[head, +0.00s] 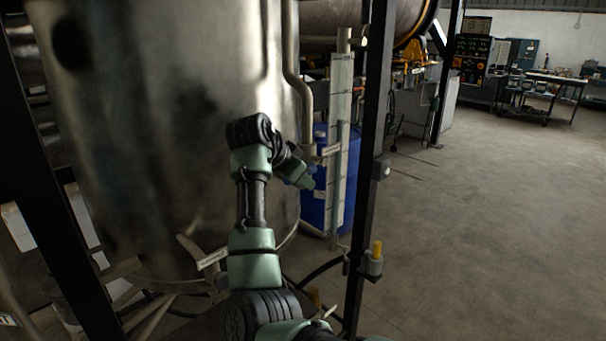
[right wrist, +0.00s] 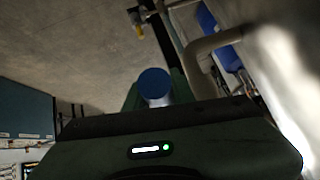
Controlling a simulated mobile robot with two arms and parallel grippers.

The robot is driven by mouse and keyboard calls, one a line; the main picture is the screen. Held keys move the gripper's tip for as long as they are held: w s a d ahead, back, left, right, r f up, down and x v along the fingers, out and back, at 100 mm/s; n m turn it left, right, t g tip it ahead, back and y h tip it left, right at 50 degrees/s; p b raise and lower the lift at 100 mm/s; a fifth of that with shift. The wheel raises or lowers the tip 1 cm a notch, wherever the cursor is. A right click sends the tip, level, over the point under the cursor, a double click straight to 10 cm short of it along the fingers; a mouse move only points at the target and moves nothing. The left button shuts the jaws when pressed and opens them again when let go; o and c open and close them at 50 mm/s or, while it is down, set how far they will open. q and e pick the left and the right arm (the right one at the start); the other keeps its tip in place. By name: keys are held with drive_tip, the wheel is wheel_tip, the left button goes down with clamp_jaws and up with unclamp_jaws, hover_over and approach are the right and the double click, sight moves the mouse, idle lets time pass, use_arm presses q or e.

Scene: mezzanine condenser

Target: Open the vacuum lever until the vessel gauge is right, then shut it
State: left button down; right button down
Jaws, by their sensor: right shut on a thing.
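My right gripper (head: 304,178) is in front of the large metal vessel (head: 175,110), at the vessel's right side in the head view. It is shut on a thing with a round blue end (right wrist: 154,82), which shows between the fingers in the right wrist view. I take this to be the vacuum lever's handle; the rest of it is hidden by the gripper, so its angle cannot be told. A tall pale strip with marks (head: 341,110) stands just right of the gripper. It may be a gauge, but I cannot read it. My left gripper is out of view.
A blue drum (head: 314,208) stands behind the gripper and strip. A dark upright post (head: 372,130) is close on the right, with a yellow-topped fitting (head: 374,258) low on it. A bent pipe (head: 300,90) runs beside the vessel. Open floor (head: 480,230) lies to the right.

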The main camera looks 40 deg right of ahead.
drive_tip(key=shift+r, duration=0.25)
drive_tip(key=c, duration=1.2)
unclamp_jaws()
drive_tip(key=shift+f, duration=0.1)
drive_tip(key=shift+a+r, duration=0.2)
drive_tip(key=shift+a, duration=0.05)
drive_tip(key=b+v, duration=0.2)
drive_tip(key=v, duration=0.4)
drive_tip(key=shift+a+r+b, duration=0.1)
drive_tip(key=shift+r+b, duration=0.1)
drive_tip(key=shift+b, duration=0.2)
drive_tip(key=shift+s+a+r, duration=0.15)
drive_tip(key=shift+a+r, duration=0.1)
drive_tip(key=shift+r, duration=0.05)
